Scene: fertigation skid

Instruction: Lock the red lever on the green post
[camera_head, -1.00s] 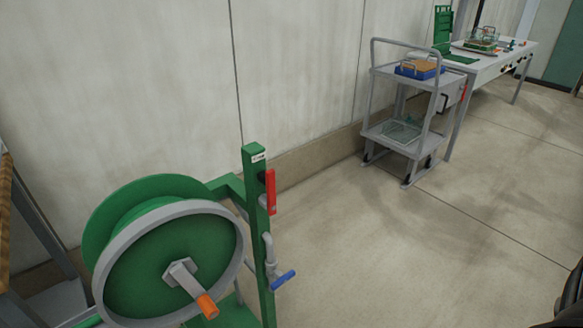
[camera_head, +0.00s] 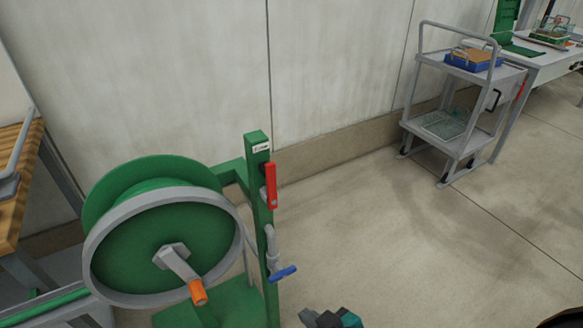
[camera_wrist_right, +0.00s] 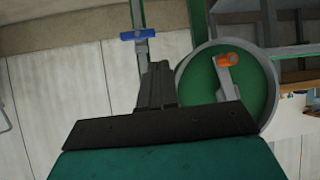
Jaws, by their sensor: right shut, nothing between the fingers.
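The red lever (camera_head: 271,184) stands upright against the upper part of the green post (camera_head: 259,155) in the head view, just below a small white label. A grey pipe with a blue handle (camera_head: 283,273) is lower on the same post. My right gripper (camera_head: 330,318) shows only partly at the bottom edge of the head view, to the right of and below the lever, apart from it. In the right wrist view its fingers (camera_wrist_right: 158,82) are together and empty. I cannot make out the red lever in the wrist view. My left gripper is not in view.
A green reel (camera_head: 150,240) with a grey rim and an orange-knobbed crank (camera_head: 198,292) stands left of the post. A wooden-topped bench (camera_head: 18,190) is at the far left. A grey cart (camera_head: 470,70) stands at the back right. The floor between cart and post is clear.

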